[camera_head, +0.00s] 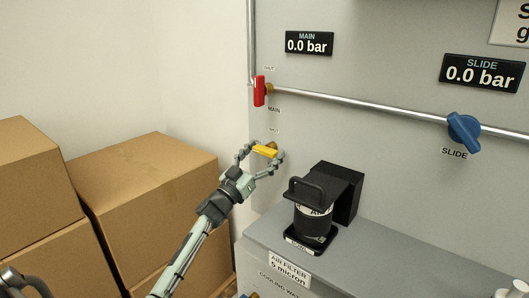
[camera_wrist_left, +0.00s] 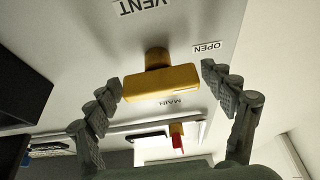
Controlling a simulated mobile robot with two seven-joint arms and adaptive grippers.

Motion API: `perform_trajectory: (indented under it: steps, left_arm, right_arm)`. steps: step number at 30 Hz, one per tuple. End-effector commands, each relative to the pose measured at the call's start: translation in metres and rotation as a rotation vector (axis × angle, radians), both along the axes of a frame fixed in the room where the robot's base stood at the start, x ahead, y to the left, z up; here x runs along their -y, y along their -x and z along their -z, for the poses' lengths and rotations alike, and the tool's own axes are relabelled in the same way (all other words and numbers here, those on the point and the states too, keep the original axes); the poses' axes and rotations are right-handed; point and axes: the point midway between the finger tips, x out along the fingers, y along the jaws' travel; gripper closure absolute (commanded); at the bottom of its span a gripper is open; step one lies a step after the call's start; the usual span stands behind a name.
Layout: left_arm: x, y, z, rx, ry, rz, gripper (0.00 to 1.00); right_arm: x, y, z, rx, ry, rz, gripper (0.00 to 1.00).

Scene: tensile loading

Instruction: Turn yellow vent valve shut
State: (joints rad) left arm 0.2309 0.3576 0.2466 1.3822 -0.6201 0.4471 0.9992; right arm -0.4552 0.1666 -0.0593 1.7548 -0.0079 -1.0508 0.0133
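The yellow vent valve handle (camera_head: 265,151) is on the grey panel, below the red valve, and lies roughly level with a slight tilt. It also shows in the left wrist view (camera_wrist_left: 165,84), on a brass stem, with the VENT and OPEN labels near it. My left gripper (camera_head: 261,158) is open, with one finger on each side of the handle. In the left wrist view (camera_wrist_left: 162,88) the left fingertip is very near the handle's end, and I cannot tell if it touches. A gap shows at the right fingertip.
A red main valve handle (camera_head: 260,91) stands upright above, on a pipe leading to a blue slide knob (camera_head: 463,131). A black air filter unit (camera_head: 318,207) stands on the grey ledge to the right. Cardboard boxes (camera_head: 140,185) are stacked at left. Both displays read 0.0 bar.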

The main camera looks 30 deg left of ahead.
Motion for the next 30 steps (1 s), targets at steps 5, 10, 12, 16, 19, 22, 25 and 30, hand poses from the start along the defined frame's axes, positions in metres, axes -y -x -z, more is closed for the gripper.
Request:
perform_trajectory:
  steps: [5, 10, 12, 16, 19, 22, 25, 30]
  left_arm:
    - [0.000, 0.000, 0.000, 0.000, 0.000, 0.000, 0.45]
    - [0.000, 0.000, 0.000, 0.000, 0.000, 0.000, 0.60]
    - [0.000, 0.000, 0.000, 0.000, -0.002, 0.000, 0.60]
    - [0.000, 0.000, 0.000, 0.002, -0.021, 0.001, 0.60]
    - [0.000, 0.000, 0.001, 0.004, -0.056, 0.002, 0.60]
    - [-0.001, 0.000, 0.001, 0.007, -0.108, 0.001, 0.60]
    - [-0.001, 0.000, 0.002, 0.013, -0.180, 0.001, 0.60]
    - [-0.001, 0.000, 0.002, 0.024, -0.331, 0.001, 0.60]
  right_arm:
    - [-0.001, 0.000, 0.000, 0.000, -0.001, 0.000, 0.60]
    - [-0.001, 0.001, 0.000, -0.002, -0.001, 0.000, 0.60]
    - [-0.001, 0.002, 0.000, -0.003, -0.001, 0.000, 0.60]
    - [-0.001, 0.002, 0.001, -0.004, -0.001, 0.000, 0.60]
    - [-0.001, 0.002, 0.000, -0.005, 0.001, 0.000, 0.60]
    - [-0.001, 0.001, -0.003, -0.005, 0.002, 0.000, 0.60]
    - [-0.002, -0.002, -0.009, 0.002, 0.003, -0.001, 0.60]
    - [-0.002, -0.004, -0.018, 0.007, 0.007, 0.000, 0.60]
